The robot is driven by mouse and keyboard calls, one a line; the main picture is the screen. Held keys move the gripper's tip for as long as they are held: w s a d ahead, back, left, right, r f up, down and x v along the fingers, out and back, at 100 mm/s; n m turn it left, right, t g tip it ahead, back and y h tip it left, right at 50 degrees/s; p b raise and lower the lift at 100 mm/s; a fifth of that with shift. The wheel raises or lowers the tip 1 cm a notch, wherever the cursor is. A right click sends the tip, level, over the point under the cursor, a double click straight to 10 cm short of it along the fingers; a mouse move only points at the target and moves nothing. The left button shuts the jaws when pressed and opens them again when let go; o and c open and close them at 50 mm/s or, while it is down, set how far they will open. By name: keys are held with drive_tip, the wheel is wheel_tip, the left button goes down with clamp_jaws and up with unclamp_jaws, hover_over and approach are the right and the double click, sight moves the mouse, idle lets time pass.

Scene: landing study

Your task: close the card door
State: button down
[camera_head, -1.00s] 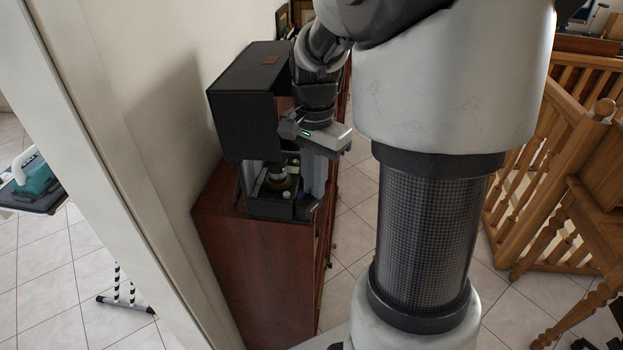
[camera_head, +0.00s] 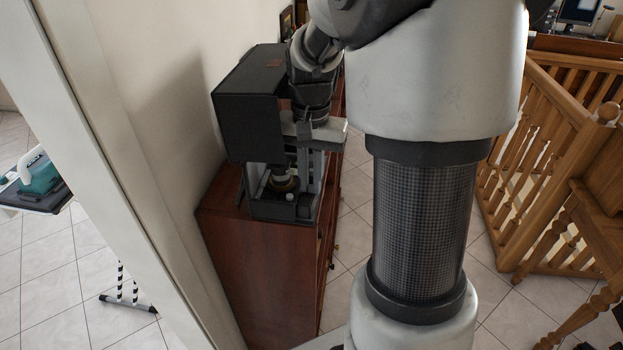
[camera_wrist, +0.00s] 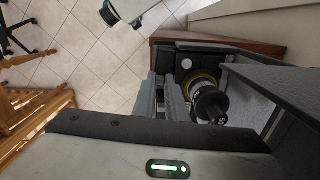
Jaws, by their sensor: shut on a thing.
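A black box-shaped machine (camera_head: 247,118) stands on the wooden cabinet, its lower front open, with a dark round part on a brass-coloured ring inside; that round part (camera_wrist: 207,104) also shows in the wrist view. My gripper (camera_head: 314,168) points down at the right side of this opening. In the wrist view its two grey fingers (camera_wrist: 167,85) stand close together beside the opening, shut on the card door at its right side. The door is mostly hidden by the fingers, and its exact angle cannot be told.
The reddish wooden cabinet (camera_head: 262,270) stands against the pale wall (camera_head: 160,90). A white post edge (camera_head: 95,150) is at the left. Wooden railings (camera_head: 540,170) stand at the right.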

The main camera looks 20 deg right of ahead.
drive_tip(key=c, duration=1.8)
unclamp_jaws()
drive_tip(key=shift+o, duration=0.2)
